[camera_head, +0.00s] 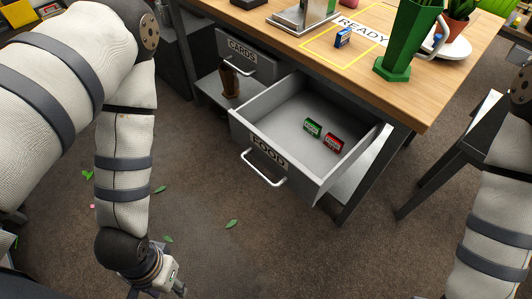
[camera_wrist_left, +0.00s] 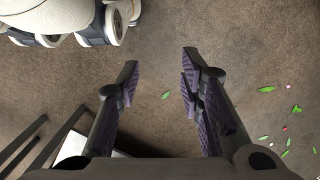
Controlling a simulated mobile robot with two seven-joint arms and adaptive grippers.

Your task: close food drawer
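The grey drawer labelled FOOD (camera_head: 236,122) is pulled out from under the wooden table. Its white bar handle (camera_head: 264,178) is on the front panel, facing me. Inside lie a green packet (camera_head: 312,128) and a red packet (camera_head: 332,142). My left gripper (camera_head: 172,286) is low at the bottom of the head view, left of the drawer and apart from it.
A drawer labelled CARDS (camera_head: 246,60) is above left. A dark stool (camera_head: 455,160) stands right. Leaves (camera_head: 232,224) lie on the carpet, which is otherwise clear before the drawer.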

